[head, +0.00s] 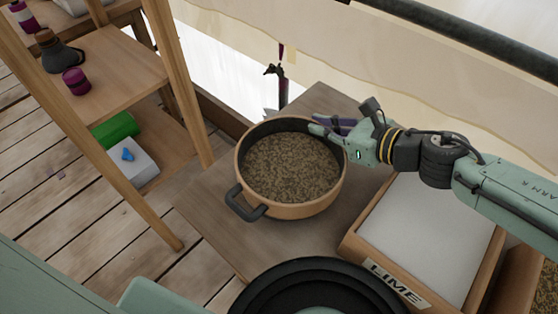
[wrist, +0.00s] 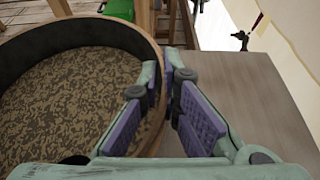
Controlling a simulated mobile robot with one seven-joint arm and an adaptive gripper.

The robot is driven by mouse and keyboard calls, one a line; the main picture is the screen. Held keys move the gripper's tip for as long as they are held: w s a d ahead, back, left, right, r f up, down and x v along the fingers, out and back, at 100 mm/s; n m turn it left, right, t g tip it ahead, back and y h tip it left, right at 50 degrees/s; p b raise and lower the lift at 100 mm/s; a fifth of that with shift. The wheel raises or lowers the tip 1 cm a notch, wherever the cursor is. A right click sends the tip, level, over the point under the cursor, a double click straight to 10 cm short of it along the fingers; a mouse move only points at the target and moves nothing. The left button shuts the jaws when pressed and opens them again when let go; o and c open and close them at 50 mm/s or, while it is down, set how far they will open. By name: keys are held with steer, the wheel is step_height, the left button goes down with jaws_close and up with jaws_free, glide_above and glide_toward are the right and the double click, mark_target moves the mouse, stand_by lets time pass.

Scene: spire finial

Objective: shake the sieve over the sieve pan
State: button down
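The sieve (head: 290,211) is a round tan vessel with a dark inner wall and a dark handle at its lower left. It is full of brown speckled grains and looks level on the wooden bench. It fills the left of the wrist view (wrist: 105,33). My gripper (head: 322,126) is at its far right rim. In the wrist view, the fingertips (wrist: 164,82) come together on either side of the wall, one inside and one outside, and look shut on it. I cannot make out a separate sieve pan; any pan under the sieve is hidden.
A wooden tray of white powder marked LIME (head: 430,230) stands to the right, with a grain-filled box at the far right edge. Wooden shelves (head: 120,72) with small objects stand at left. The bench (head: 200,195) is bare left of the sieve.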

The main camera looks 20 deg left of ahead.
steer(key=w+a+b, duration=0.1)
steer(key=a+b, duration=0.1)
steer(key=a, duration=0.2)
steer(key=shift+s+d, duration=0.2)
steer(key=shift+d, duration=0.55)
steer(key=shift+s+d, duration=0.2)
steer(key=shift+d, duration=0.6)
steer(key=shift+s+d, duration=0.2)
steer(key=shift+d, duration=0.55)
steer(key=shift+w+a+b, duration=0.2)
steer(key=shift+a+b, duration=0.3)
steer(key=shift+a, duration=0.1)
steer(key=shift+w+a+b, duration=0.2)
steer(key=shift+a+b, duration=0.3)
steer(key=shift+a, duration=0.1)
steer(key=shift+d, duration=0.1)
